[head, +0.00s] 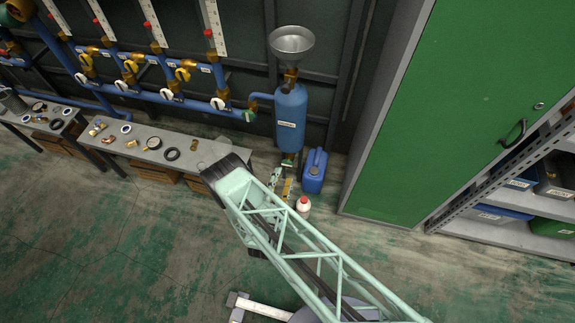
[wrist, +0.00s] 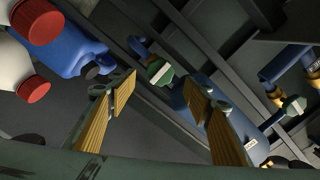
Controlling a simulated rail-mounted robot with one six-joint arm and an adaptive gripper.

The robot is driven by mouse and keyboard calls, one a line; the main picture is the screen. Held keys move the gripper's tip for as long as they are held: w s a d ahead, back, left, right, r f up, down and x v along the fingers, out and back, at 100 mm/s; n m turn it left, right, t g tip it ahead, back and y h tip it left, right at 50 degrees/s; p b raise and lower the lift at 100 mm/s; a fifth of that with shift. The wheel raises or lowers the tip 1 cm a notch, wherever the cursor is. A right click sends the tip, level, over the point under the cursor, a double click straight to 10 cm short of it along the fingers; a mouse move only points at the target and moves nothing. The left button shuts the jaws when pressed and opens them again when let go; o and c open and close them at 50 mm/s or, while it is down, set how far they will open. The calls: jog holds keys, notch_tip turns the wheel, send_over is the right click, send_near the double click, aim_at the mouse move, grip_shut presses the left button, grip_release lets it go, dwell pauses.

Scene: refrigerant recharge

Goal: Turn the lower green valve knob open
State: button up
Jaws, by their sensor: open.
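The lower green valve knob (wrist: 160,72) shows in the wrist view ahead of the gap between my fingers, near the lower end of the blue tank (wrist: 248,122). In the head view, the blue tank (head: 290,117) stands upright under a metal funnel, and the knob (head: 287,162) shows small just beneath it. My gripper (wrist: 160,90) is open with yellow pads, and nothing is between them. In the head view my gripper (head: 281,183) is low, below the tank and apart from the knob. A second green knob (wrist: 292,106) is at the right in the wrist view.
A blue jug (head: 314,171) and a white bottle with a red cap (head: 303,206) stand close right of my gripper. A bench (head: 200,153) with loose parts is at the left. A green cabinet (head: 450,100) stands at the right. The floor in front is largely clear.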

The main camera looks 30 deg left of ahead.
aim_at(287, 165)
jog(key=shift+w+a+b, duration=0.25)
jog(key=shift+w+b, duration=0.05)
jog(key=shift+w, duration=1.05)
jog(key=shift+w+a+b, duration=0.3)
jog(key=shift+w, duration=1)
jog(key=shift+w+a+b, duration=0.25)
jog(key=shift+w+b, duration=0.05)
jog(key=shift+w, duration=1.05)
jog(key=shift+c, duration=0.2)
jog(key=c, duration=0.8)
